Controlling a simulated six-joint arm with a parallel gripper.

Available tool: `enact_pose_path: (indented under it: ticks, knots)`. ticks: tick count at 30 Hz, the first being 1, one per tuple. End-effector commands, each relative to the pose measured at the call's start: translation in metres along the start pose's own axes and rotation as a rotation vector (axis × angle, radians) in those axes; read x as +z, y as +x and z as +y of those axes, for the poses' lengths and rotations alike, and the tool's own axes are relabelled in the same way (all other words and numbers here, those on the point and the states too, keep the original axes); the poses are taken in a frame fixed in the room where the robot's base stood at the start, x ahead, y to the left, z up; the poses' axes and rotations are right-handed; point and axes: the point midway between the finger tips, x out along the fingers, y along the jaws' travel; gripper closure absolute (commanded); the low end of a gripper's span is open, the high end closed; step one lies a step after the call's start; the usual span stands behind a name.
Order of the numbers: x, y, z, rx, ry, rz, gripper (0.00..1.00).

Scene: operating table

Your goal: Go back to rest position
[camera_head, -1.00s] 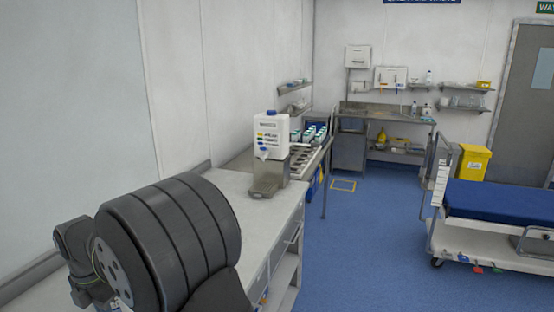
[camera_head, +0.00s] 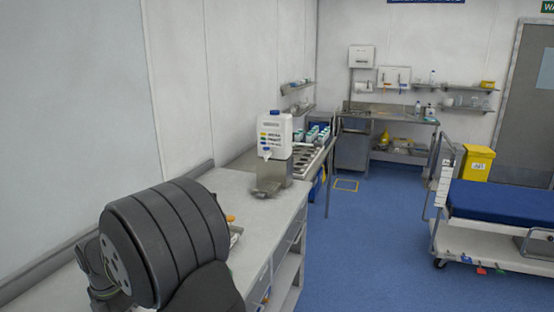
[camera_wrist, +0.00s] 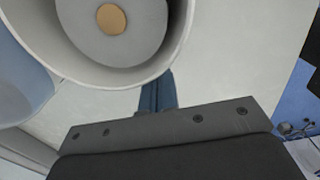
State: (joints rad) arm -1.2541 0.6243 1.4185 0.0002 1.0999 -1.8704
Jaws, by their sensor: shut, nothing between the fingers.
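My gripper (camera_wrist: 158,95) shows in the wrist view as a dark plate with a narrow blue-grey finger pair in front of it. The fingers are together, with nothing seen between them. A round white rim with a grey inside and a tan disc (camera_wrist: 111,19) fills the top of that view; I cannot tell what it is. In the head view my dark, ribbed arm stands at the lower left, over the pale counter (camera_head: 262,215). The gripper itself is hidden there.
A white jug (camera_head: 274,135) on a metal stand (camera_head: 272,178) is at the counter's far end, before a rack of bottles (camera_head: 318,135). A small orange item (camera_head: 231,218) lies just beside my arm. A blue-topped trolley (camera_head: 505,203) stands right; blue floor (camera_head: 350,250) is open between.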

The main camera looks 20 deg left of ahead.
Motion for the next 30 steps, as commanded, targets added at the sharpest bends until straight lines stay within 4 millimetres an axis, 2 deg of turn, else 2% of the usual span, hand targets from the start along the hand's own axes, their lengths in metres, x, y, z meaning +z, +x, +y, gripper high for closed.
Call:
enact_pose_path:
  ticks: [1, 4, 6, 19, 30]
  knots:
    - [-0.012, -0.001, 0.001, 0.002, -0.006, -0.001, 1.00]
    - [-0.032, -0.001, 0.001, 0.002, -0.006, -0.001, 1.00]
    - [-0.037, -0.015, 0.001, 0.005, -0.002, -0.001, 1.00]
    - [-0.036, -0.102, 0.001, 0.004, 0.000, -0.001, 1.00]
    - [-0.011, -0.104, -0.016, 0.001, 0.353, 0.000, 1.00]
